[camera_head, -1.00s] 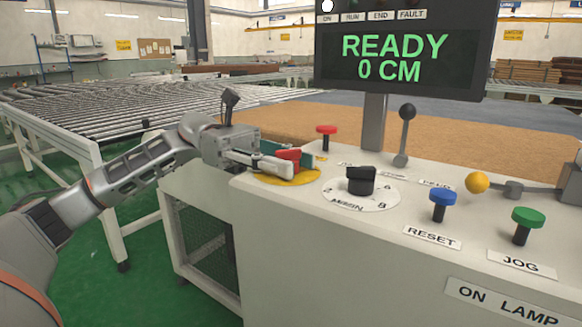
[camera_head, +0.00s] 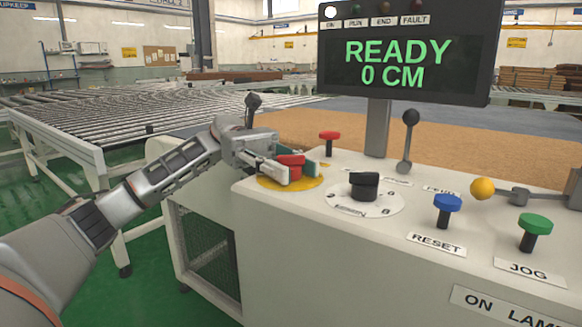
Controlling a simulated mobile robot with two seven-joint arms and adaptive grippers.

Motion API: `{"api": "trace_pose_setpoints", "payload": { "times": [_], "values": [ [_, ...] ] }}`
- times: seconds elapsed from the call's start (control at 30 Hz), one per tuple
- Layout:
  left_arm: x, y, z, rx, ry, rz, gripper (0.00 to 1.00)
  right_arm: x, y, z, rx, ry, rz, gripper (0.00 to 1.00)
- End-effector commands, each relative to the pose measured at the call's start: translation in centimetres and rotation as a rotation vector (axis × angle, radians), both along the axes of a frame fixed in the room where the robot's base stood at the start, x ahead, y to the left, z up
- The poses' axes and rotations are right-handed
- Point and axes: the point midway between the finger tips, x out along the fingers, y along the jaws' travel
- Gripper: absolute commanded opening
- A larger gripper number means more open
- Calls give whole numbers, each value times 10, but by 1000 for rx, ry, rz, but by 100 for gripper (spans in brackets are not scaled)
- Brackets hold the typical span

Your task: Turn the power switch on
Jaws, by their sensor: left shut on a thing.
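The red power switch (camera_head: 291,161) sits on a round yellow plate (camera_head: 276,181) at the left end of the control panel. My left gripper (camera_head: 290,168) comes in from the left and is shut on the red switch, one finger on the near side and one on the far side. The fingers hide part of the switch. The display (camera_head: 400,66) reads "READY 0 CM", and a white lamp above its ON label (camera_head: 331,11) is lit. My right gripper is not in view.
The panel also carries a black dial (camera_head: 364,184), a red button (camera_head: 329,142), a black-knobbed lever (camera_head: 408,137), a yellow ball lever (camera_head: 482,188), a blue RESET button (camera_head: 447,205) and a green JOG button (camera_head: 534,228). A roller conveyor (camera_head: 110,120) stands behind at left.

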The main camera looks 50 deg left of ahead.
Motion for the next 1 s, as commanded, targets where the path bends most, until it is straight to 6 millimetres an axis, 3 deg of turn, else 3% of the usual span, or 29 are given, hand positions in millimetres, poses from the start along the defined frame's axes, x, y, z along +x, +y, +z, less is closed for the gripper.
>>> {"api": "trace_pose_setpoints", "payload": {
  "times": [0.4, 0.43, 0.5, 0.87, 1.0],
  "values": [
    [0, 0, 2, -3, -3, -4, 7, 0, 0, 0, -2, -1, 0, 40],
    [0, 0, 2, -3, -3, -4, 31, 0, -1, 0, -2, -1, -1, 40],
    [0, 0, 2, -3, -3, -4, 45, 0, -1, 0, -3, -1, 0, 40],
    [0, 1, 1, -1, -1, -3, 45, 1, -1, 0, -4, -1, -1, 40],
    [2, 13, 1, -1, -1, -1, 45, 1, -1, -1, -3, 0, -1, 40]
  ]
}}
